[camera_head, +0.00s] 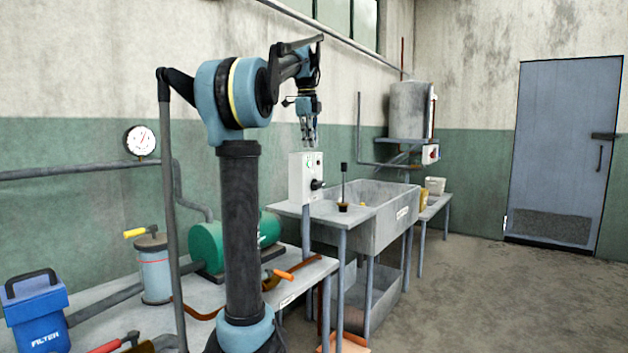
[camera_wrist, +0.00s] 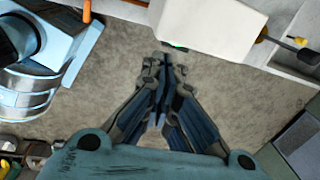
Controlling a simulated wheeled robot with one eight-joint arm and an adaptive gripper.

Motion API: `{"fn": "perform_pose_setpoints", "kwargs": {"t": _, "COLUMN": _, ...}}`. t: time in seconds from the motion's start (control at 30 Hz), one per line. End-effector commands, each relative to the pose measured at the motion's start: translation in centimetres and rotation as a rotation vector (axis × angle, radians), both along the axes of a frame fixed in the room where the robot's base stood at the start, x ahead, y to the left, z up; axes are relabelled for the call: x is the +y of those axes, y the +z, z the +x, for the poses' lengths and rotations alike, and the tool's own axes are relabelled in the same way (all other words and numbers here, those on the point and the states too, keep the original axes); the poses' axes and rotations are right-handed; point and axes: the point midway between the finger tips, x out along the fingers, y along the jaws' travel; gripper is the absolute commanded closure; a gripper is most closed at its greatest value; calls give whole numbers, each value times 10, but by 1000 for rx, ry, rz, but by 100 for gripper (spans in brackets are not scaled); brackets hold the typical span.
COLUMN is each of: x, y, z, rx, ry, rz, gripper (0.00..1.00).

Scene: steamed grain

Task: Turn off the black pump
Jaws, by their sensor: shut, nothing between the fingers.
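No plainly black pump shows in either view. A green cylindrical machine (camera_head: 207,247) lies on the left bench, partly hidden behind my arm. A pale control box (camera_head: 299,177) stands at the near end of the sink bench, with a black knob (camera_head: 317,184) on its right side.
A grey sink (camera_head: 385,228) stands right of the box, with a black rod (camera_head: 343,183) upright before it. A box with a red switch (camera_head: 430,153) hangs by a tank (camera_head: 409,110). A blue filter (camera_head: 36,310) is at far left. The right floor is clear.

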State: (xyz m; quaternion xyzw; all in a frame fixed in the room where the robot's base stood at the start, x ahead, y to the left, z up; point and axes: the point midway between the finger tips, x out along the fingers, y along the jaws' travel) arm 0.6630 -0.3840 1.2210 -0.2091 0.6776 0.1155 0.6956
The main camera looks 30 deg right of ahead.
Motion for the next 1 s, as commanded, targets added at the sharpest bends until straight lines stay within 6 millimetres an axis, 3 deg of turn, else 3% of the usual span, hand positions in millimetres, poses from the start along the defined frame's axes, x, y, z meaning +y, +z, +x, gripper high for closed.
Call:
{"fn": "perform_pose_setpoints", "kwargs": {"t": 0.13, "x": -14, "y": 6, "z": -1, "rx": -3, "ry": -68, "rz": 2, "gripper": 100}}
{"fn": "perform_pose_setpoints", "kwargs": {"t": 0.57, "x": -14, "y": 3, "z": -1, "rx": -4, "ry": -73, "rz": 3, "gripper": 100}}
{"fn": "perform_pose_setpoints", "kwargs": {"t": 0.77, "x": -17, "y": -18, "z": 0, "rx": -4, "ry": -72, "rz": 3, "gripper": 100}}
{"fn": "perform_pose_setpoints", "kwargs": {"t": 1.0, "x": -22, "y": -59, "z": 2, "rx": -4, "ry": -72, "rz": 3, "gripper": 100}}
